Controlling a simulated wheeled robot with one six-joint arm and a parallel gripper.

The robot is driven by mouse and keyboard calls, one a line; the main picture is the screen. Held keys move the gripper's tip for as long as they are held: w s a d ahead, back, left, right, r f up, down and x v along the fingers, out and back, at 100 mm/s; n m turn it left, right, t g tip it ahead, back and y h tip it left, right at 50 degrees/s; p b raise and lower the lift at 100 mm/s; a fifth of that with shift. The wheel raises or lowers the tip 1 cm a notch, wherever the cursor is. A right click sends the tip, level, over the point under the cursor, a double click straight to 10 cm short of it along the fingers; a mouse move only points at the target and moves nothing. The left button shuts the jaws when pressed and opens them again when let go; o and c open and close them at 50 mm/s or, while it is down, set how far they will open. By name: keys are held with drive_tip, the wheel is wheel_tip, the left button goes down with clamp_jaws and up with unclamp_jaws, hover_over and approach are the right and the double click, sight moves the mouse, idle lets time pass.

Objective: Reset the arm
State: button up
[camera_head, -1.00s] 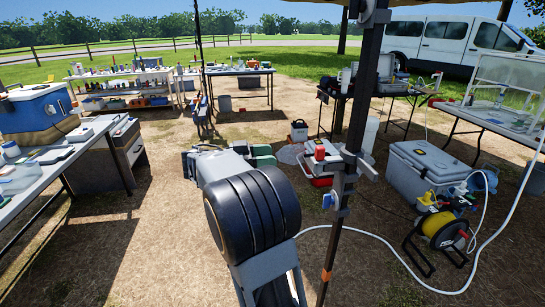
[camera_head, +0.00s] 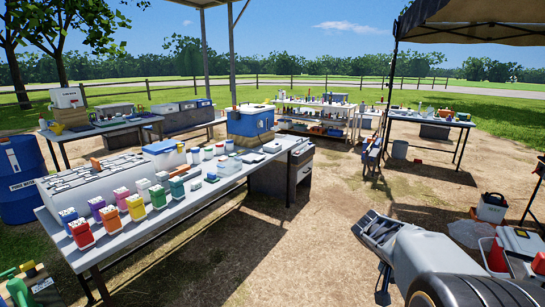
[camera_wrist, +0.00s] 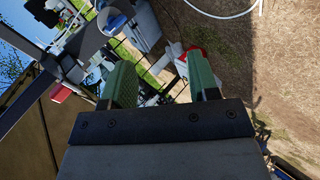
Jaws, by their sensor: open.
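My arm (camera_head: 430,255) shows at the lower right of the head view, reaching forward over bare ground. My gripper (camera_wrist: 161,72) shows in the wrist view as two green-padded fingers set apart. The gap between the fingers holds nothing that I can make out. The wrist view looks tilted, with ground, a white hose and tent parts beyond the fingers. In the head view the fingers themselves are not clear.
A blue drum (camera_head: 20,180) stands far left. The dirt ground in the middle is clear.

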drive_tip(key=s+a+r+n+t+y+p, duration=0.2)
drive_tip(key=a+r+n+t+y+p, duration=0.2)
drive_tip(key=a, duration=0.6)
drive_tip(key=s+a+r+n+t+y+p, duration=0.3)
drive_tip(key=a+r+p, duration=0.4)
drive_tip(key=a, duration=0.4)
drive_tip(key=shift+s+r+n+t+y+p, duration=0.25)
drive_tip(key=shift+n+t+y+p, duration=0.5)
drive_tip(key=shift+n, duration=0.25)
